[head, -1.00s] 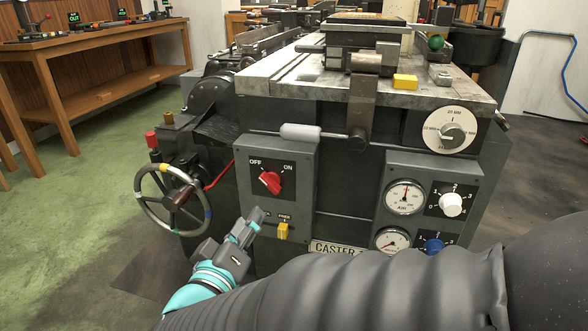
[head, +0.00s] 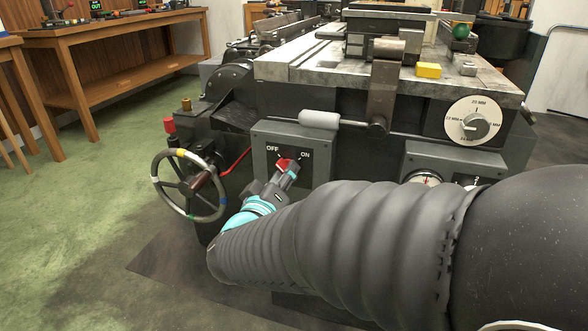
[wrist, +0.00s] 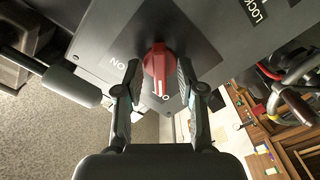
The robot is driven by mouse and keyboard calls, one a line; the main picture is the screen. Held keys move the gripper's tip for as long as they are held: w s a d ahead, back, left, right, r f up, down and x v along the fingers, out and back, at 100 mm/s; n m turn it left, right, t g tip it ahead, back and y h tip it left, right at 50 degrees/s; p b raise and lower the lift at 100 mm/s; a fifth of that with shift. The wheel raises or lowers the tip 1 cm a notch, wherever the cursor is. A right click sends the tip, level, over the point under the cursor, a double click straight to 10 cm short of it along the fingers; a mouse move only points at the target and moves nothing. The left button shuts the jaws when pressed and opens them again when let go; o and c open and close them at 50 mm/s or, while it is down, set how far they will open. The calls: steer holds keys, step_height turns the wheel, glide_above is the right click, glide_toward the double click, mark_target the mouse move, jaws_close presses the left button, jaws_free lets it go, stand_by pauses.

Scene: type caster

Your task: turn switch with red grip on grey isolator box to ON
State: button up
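The grey isolator box (head: 263,146) is on the front of the machine, with OFF at left and ON at right above its switch. The red grip (head: 283,162) is partly hidden by my gripper (head: 286,172) in the head view. In the wrist view the red grip (wrist: 158,68) stands between my two open fingers, with a narrow gap on each side. Its white pointer is directed at the partly hidden label beginning with O, away from the ON label, which appears upside down.
A grey cylindrical handle (head: 318,119) on a lever sits just above the box. A handwheel (head: 188,185) is at left. Gauges and a second grey panel (head: 455,160) are at right, partly hidden behind my arm. Open floor lies at left.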

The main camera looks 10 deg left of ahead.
steer(key=shift+c, duration=0.2)
jaws_close()
steer(key=shift+a+m+b, duration=0.1)
steer(key=shift+m+b, duration=2.45)
steer(key=shift+m, duration=6.35)
